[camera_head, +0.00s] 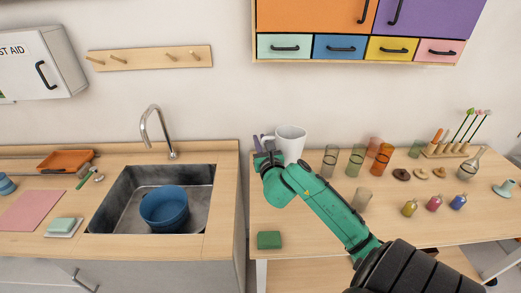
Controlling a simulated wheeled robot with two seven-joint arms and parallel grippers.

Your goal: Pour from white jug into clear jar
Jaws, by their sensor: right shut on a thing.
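The white jug (291,141) is upright at the back left of the right-hand table, its open top facing up. My right gripper (266,158) is at its left side and shut on it; the fingertips are small and partly hidden by the wrist. I cannot tell whether the jug touches the table. A colourless-looking glass vessel (330,160) stands to the right of the jug, and a pale see-through one (363,200) stands nearer the front; I cannot tell which is the clear jar. My left gripper is out of view.
Green (355,161) and orange (381,160) glasses stand close right of the jug. Small bottles (434,203) and a green block (269,240) are nearer the front. A sink (125,190) with a blue pot (165,209) is left. The table's front left is mostly clear.

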